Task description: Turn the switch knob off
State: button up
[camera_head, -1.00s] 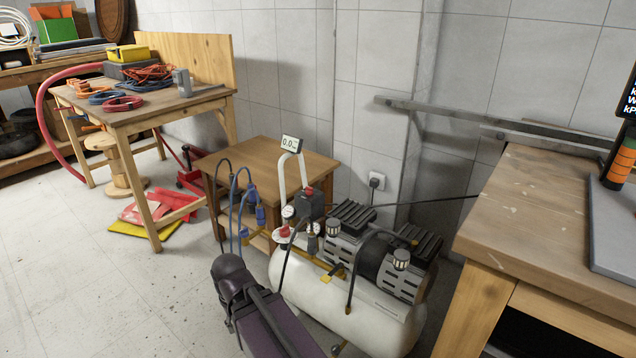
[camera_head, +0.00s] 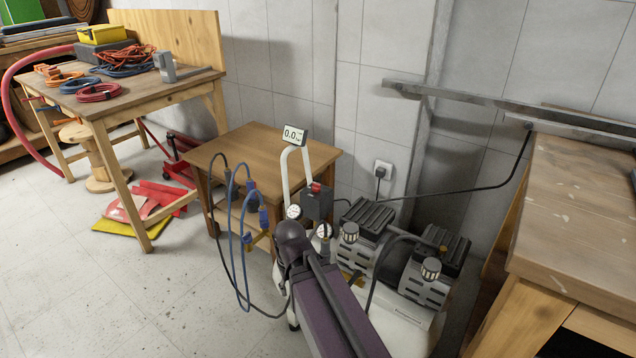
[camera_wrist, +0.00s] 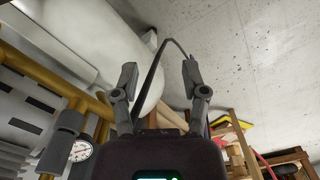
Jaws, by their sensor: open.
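A red knob (camera_head: 316,187) sits on top of a dark switch box (camera_head: 317,205) on the air compressor, beside the white handle. My purple arm crosses in front of the compressor and hides part of it. My gripper shows in the wrist view (camera_wrist: 160,76), with its two fingers spread apart and nothing held. The compressor's white tank (camera_wrist: 85,28) and a black hose (camera_wrist: 152,75) lie beyond the fingers there. The knob cannot be made out in the wrist view. In the head view the gripper's fingers are hidden behind my arm.
A small wooden table (camera_head: 235,150) stands behind the compressor, with blue and black hoses (camera_head: 240,215) hanging in front. A pressure display (camera_head: 293,134) tops the handle. A workbench (camera_head: 575,215) is close on the right. Open floor (camera_head: 110,290) lies to the left.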

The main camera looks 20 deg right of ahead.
jog(key=shift+d, duration=0.4)
jog(key=shift+o, duration=1.4)
jog(key=shift+w+d, duration=0.1)
notch_tip(320, 180, up, 22)
jog(key=m+p, duration=1.1)
jog(key=p, duration=1.1)
send_over(316, 183)
jog(key=shift+r, duration=0.1)
notch_tip(316, 183, down, 14)
jog(key=b, duration=1.3)
jog(key=shift+r+b, duration=0.1)
jog(key=shift+b, duration=0.2)
